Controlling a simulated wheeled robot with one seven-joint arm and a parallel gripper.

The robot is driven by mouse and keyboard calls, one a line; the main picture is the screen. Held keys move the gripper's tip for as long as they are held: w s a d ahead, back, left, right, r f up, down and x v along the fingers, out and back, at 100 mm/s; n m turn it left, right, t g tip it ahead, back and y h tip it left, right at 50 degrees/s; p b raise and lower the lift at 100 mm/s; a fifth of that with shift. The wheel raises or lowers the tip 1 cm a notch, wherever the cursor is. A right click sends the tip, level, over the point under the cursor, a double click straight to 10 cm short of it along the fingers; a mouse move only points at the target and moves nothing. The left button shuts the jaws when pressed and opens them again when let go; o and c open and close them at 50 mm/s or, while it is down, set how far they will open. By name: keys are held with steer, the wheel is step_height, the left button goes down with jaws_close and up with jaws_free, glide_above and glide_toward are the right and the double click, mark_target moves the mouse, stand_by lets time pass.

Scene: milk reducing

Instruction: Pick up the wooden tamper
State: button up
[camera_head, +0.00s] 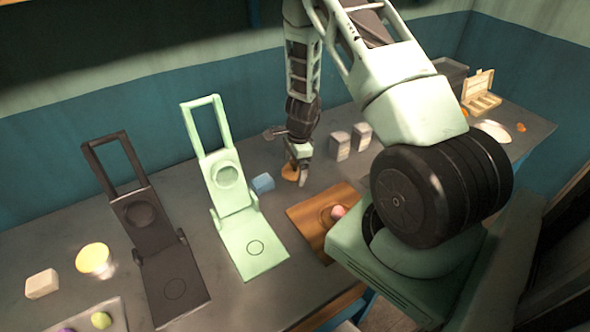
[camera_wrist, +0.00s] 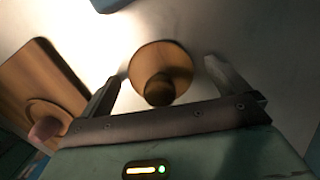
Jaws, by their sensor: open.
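The wooden tamper (camera_wrist: 165,60) is a round wooden disc with a darker knob, seen from above in the wrist view. In the head view it shows as a small orange-brown piece (camera_head: 288,171) on the grey table, partly hidden by my gripper (camera_head: 301,174). In the wrist view my gripper (camera_wrist: 163,75) is open, with one finger on either side of the tamper. The fingers look apart from it, and nothing is held. I cannot tell the exact height of the fingertips over the table.
A wooden board (camera_head: 308,222) with a pinkish round piece (camera_head: 338,212) lies nearby. A blue block (camera_head: 262,183) and a pale green press (camera_head: 236,213) stand left of the gripper. Two light boxes (camera_head: 340,146) stand to the right. A dark press (camera_head: 155,250) is further left.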

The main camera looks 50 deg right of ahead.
steer(key=c, duration=1)
steer(key=shift+r, duration=0.1)
